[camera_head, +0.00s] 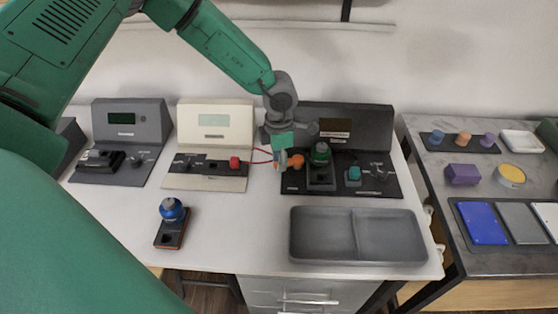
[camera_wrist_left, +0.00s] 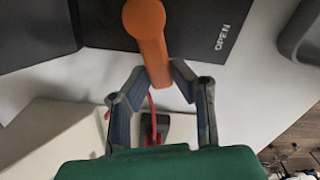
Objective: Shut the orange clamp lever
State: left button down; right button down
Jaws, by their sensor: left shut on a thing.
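The orange clamp lever (camera_head: 297,160) stands at the left of the dark station (camera_head: 370,188) on the white table. In the left wrist view the lever (camera_wrist_left: 147,28) is a rounded orange bar, and the word OPEN is printed on the dark base beside it. My left gripper (camera_head: 281,160) reaches it from behind and to the left. In the wrist view its two fingers (camera_wrist_left: 158,80) close on the lever's free end from both sides. A green-topped part (camera_head: 320,154) sits in the fixture just right of the lever. My right gripper is not in view.
A teal knob (camera_head: 354,174) stands farther right on the station. A cream station (camera_head: 216,138) with a red plug (camera_head: 234,162) and red cable is close on the left. An empty grey tray (camera_head: 357,255) lies in front. A blue-knobbed part (camera_head: 171,210) stands front left.

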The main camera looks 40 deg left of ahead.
pick_arm(q)
jog(key=shift+a, duration=0.25)
jog(key=shift+w+r+p, duration=0.1)
jog(key=shift+r+p, duration=0.05)
jog(key=shift+p, duration=0.35)
jog(key=shift+w+m+p, duration=0.1)
jog(key=shift+m+p, duration=0.3)
jog(key=shift+m, duration=0.2)
jog(key=shift+a+f, duration=0.15)
jog(key=shift+f, duration=0.05)
jog(key=c, duration=1.4)
grip_release()
jog(key=shift+a, duration=0.15)
